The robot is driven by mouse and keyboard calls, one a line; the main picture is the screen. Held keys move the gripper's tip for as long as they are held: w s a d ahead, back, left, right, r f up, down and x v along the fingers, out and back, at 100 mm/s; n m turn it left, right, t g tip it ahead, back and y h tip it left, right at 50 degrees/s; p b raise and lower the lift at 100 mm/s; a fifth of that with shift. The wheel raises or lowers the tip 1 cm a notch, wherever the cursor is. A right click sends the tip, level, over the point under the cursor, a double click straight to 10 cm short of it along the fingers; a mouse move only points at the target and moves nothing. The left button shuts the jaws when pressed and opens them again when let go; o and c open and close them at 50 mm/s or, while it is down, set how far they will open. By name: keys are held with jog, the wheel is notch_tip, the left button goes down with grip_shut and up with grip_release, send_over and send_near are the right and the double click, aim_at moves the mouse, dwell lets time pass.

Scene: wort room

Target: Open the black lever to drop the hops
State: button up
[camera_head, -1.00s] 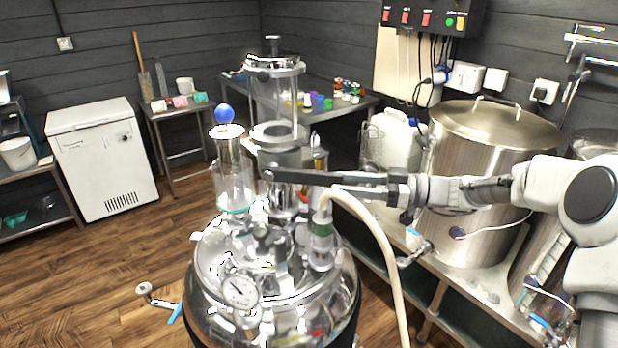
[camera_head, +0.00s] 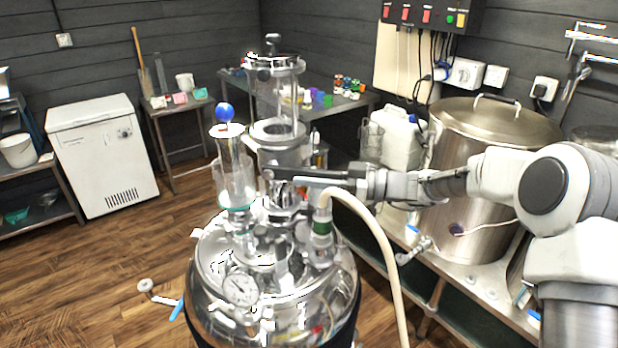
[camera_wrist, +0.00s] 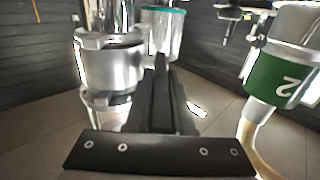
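A clear glass hop cylinder (camera_head: 277,95) stands on a silver valve fitting (camera_head: 280,150) above the steel vessel lid (camera_head: 215,285). My gripper (camera_head: 285,174) reaches in from the right, its dark fingers level beside the fitting. A dark bar runs to the fitting's left side; I cannot tell black lever from finger there. In the wrist view my dark fingers (camera_wrist: 165,85) lie close together, pointing past the silver fitting (camera_wrist: 110,70). The lever is not clearly visible there, so whether it is between the fingers is unclear.
A pale hose with a green collar (camera_head: 321,228) rises just below my gripper. A blue-topped glass column (camera_head: 234,170) stands left of the fitting, a gauge (camera_head: 240,289) in front. A large steel pot (camera_head: 490,125) stands right, near my arm.

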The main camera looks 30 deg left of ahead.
grip_shut()
dwell(1.1)
